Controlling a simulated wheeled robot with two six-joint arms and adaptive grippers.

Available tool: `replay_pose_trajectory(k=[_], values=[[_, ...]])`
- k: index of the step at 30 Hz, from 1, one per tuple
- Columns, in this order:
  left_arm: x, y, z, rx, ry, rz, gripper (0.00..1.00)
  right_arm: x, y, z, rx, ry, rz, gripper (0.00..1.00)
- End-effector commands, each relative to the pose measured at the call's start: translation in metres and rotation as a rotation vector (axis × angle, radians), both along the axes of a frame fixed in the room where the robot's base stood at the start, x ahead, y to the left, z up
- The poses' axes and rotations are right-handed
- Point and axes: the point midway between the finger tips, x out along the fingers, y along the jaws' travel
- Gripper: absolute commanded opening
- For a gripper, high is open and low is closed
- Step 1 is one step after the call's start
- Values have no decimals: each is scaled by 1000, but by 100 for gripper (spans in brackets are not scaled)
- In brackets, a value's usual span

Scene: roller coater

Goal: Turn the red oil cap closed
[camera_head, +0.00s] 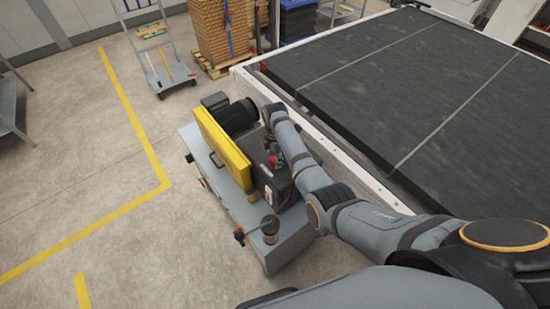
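A small red part (273,161), which looks like the red oil cap, shows on top of the dark pump housing (268,183). My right arm reaches in from the lower right. Its wrist end is above the pump, and my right gripper (271,147) points down close to the red part. The gripper is small and dark against the housing. I cannot tell whether its fingers touch the cap or are open or shut. My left gripper is not in view.
The pump stands on a grey cart (281,244) with a yellow guard (222,149) and a black motor (238,117). A large machine with a black bed (400,85) lies right of it. A trolley (161,62) and stacked boxes (213,27) stand behind.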

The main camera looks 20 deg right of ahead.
Motion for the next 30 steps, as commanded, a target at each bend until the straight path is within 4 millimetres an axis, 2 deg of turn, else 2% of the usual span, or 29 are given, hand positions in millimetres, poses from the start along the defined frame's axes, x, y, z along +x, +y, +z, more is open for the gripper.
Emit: replay_pose_trajectory(k=[1, 5, 17, 30], values=[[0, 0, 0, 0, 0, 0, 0, 0, 0, 0, 0, 1, 0, 23], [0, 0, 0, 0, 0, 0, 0, 0, 0, 0, 0, 1, 0, 5], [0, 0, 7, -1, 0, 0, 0, 0, 0, 2, 0, 2, -84, 5], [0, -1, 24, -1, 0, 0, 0, 0, 0, 1, -1, 3, -459, 5]])
